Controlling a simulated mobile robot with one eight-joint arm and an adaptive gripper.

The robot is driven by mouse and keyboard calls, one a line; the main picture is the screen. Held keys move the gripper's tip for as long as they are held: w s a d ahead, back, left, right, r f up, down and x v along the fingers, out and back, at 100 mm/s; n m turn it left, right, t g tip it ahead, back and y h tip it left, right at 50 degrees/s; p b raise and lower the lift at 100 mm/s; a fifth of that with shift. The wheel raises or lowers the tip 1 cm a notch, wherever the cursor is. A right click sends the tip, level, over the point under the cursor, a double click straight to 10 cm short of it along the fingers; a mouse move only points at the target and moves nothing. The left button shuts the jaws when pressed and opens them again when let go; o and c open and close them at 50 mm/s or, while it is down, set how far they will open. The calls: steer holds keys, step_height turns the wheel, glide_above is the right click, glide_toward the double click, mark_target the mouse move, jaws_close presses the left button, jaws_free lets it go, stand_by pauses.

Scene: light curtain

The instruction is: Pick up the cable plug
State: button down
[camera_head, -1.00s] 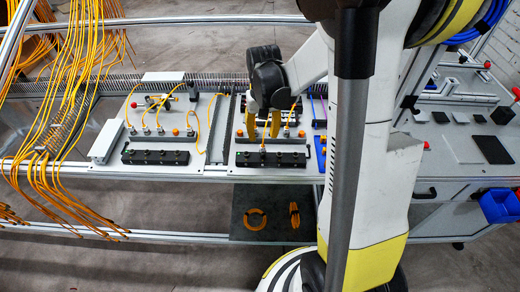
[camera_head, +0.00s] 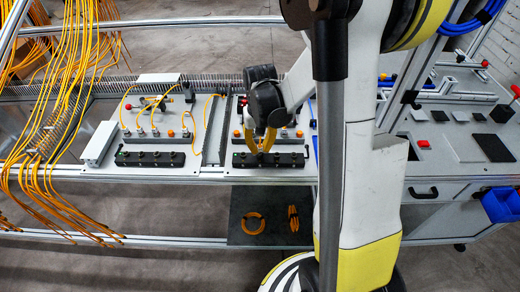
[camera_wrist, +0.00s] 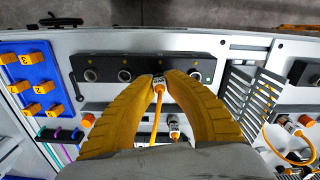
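The cable plug (camera_wrist: 159,84) is a small metal-coloured plug with a yellow-orange cable, at the front edge of the black socket block (camera_wrist: 105,68) in the wrist view. My gripper (camera_wrist: 160,76) has two curved yellow fingers whose tips meet around the plug, one on each side, and appear to touch it. In the head view my gripper (camera_head: 262,150) is low over the right-hand black block (camera_head: 288,160), and the fingers largely hide the plug. Whether the plug still sits in its socket cannot be told.
Another cable connector (camera_wrist: 174,127) stands between the fingers, nearer the wrist. A slotted grey duct (camera_wrist: 248,95) and a blue rack with yellow numbered blocks (camera_wrist: 38,85) flank the work panel. Yellow cables (camera_head: 65,100) hang at the left.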

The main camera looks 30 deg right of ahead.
steer(key=shift+r, duration=0.45)
steer(key=r, duration=0.1)
steer(key=r+p, duration=0.2)
steer(key=r, duration=0.1)
steer(key=shift+s+d, duration=0.15)
steer(key=shift+s, duration=0.1)
steer(key=s+d+r+p, duration=0.4)
steer(key=s+d+r, duration=0.1)
steer(key=s, duration=0.4)
steer(key=shift+s+r, duration=0.4)
steer(key=shift+r, duration=0.15)
steer(key=w+f+b, duration=0.3)
steer(key=w+b, duration=0.1)
steer(key=w, duration=0.3)
steer(key=shift+w+a+f, duration=0.15)
steer(key=shift+a+f, duration=0.15)
steer(key=shift+a, duration=0.05)
steer(key=shift+f, duration=0.1)
